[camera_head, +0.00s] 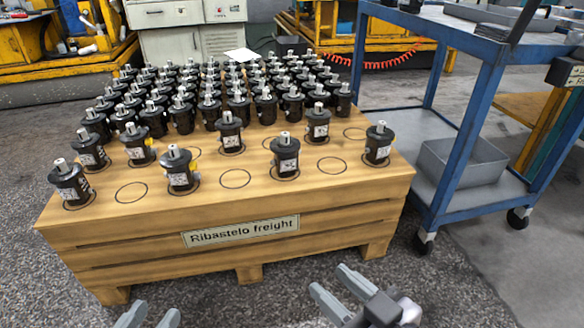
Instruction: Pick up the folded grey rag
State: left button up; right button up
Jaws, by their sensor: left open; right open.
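I cannot make out a folded grey rag for certain. A small flat dark grey thing (494,32) lies on the top of the blue cart (450,30) at the upper right; it is too small to tell if it is cloth. My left gripper (152,312) shows only its fingertips at the bottom edge, apart and empty. My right gripper (330,279) is at the bottom centre, fingers apart with nothing between them. Both are in front of the wooden crate, far from the cart top.
The cart's lower shelf holds a grey bin (462,165); a grey tray (500,14) is on top. Floor (480,285) is clear at lower right.

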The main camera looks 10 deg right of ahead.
aim_at(495, 32)
jog(key=z, duration=1.4)
